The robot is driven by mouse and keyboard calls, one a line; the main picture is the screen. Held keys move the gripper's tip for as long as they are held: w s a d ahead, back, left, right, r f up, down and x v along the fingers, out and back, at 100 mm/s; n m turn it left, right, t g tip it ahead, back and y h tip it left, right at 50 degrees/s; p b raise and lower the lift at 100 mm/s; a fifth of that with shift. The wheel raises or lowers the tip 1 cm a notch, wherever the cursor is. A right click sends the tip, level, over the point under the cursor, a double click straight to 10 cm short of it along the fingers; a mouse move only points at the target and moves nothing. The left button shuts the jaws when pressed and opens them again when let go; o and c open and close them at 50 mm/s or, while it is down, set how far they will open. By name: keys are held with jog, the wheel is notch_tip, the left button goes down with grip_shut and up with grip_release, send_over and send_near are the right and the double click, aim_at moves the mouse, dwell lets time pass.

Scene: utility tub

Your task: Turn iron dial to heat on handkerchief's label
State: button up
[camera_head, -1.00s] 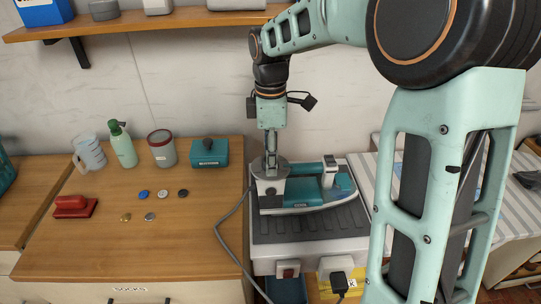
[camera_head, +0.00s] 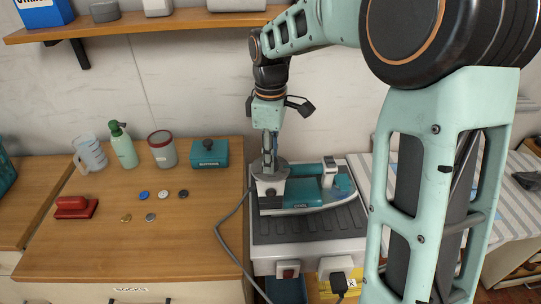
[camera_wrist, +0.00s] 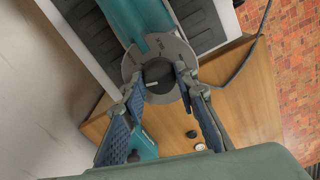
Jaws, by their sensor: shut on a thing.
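The teal and grey iron (camera_head: 304,195) lies on a dark ribbed rest on the white stand. Its dial is a dark round knob (camera_wrist: 157,76) with a small pale mark, set in a grey disc (camera_wrist: 185,54) at one end of the iron. My gripper (camera_head: 270,160) is over that end, pointing down. In the wrist view, the fingertips of my gripper (camera_wrist: 158,86) are on opposite sides of the knob, shut on it. The disc's markings are too small to read. I cannot make out a handkerchief or its label.
A grey cord (camera_head: 226,245) runs down from the iron's left side. The wooden counter (camera_head: 200,250) holds a jug, a green bottle, a canister, a teal box (camera_head: 209,153), a red brush (camera_head: 75,207) and several buttons. A striped cloth (camera_head: 518,190) lies at the right.

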jog(key=m, duration=0.4)
jog(key=shift+m, duration=0.3)
jog(key=m, duration=0.4)
jog(key=shift+p, duration=0.35)
jog(key=shift+m, duration=0.3)
jog(key=o, duration=1.2)
jog(key=shift+c, duration=0.2)
jog(key=shift+r, duration=0.1)
notch_tip(320, 180, up, 12)
